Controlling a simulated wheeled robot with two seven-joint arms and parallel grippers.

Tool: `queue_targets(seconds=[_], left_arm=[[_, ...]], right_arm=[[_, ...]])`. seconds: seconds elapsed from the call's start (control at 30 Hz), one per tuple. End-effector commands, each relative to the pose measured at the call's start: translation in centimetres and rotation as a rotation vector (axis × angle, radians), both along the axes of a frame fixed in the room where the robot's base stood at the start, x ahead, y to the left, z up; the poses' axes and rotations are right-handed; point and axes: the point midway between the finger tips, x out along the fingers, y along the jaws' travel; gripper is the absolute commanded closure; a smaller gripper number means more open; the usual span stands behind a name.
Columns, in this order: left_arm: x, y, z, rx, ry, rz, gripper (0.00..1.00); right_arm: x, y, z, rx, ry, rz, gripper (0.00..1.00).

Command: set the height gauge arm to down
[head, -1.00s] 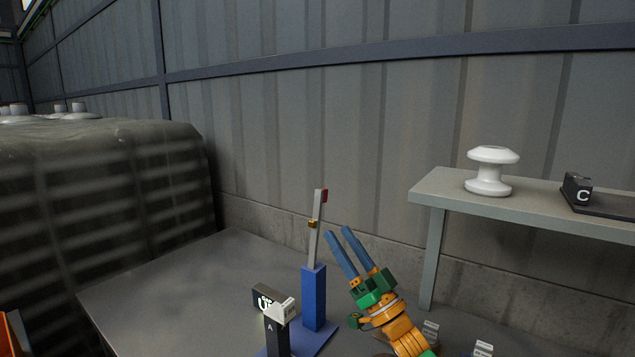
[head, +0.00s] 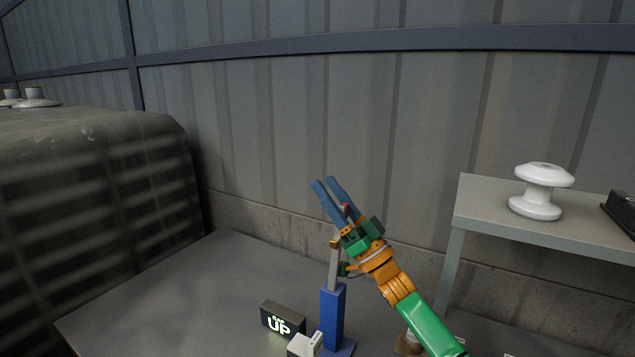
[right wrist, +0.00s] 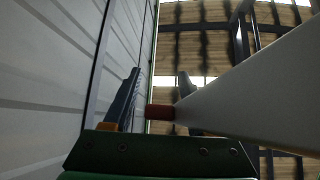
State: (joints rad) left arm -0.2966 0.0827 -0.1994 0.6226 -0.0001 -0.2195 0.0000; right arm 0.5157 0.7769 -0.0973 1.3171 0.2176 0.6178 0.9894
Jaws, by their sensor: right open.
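A lit sign (head: 283,321) beside the post reads UP. My right gripper (head: 325,183) is open at the top of the arm, its blue fingers pointing up and left. In the right wrist view the red tip (right wrist: 160,111) lies between the fingers, and the grey arm (right wrist: 245,85) crosses in front of the right finger. I cannot tell whether they touch. My left gripper is out of view.
A white insulator (head: 540,190) and a dark block (head: 622,210) stand on a raised grey shelf (head: 490,212) at right. A small white-topped block (head: 304,345) is in front of the post. The table (head: 190,300) left of the sign is clear. A corrugated wall stands behind.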

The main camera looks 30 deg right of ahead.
Motion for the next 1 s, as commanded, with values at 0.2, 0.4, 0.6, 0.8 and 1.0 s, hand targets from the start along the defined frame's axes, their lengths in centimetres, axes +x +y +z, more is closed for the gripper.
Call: queue_targets(seconds=[0.2,0.4,0.6,0.8,1.0], left_arm=[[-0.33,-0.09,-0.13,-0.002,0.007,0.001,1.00],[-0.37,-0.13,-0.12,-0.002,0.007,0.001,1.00],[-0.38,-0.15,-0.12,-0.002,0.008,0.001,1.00],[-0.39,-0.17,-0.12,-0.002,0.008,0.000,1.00],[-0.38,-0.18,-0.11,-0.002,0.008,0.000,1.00]], right_arm=[[0.01,0.00,-0.12,0.001,0.000,-0.001,0.75],[0.02,-0.02,-0.11,0.001,0.000,-0.001,1.00],[0.02,-0.03,-0.11,0.000,0.001,-0.002,1.00],[0.03,-0.04,-0.12,0.000,0.001,-0.002,1.00],[0.03,-0.05,-0.10,0.000,0.001,-0.002,1.00]])
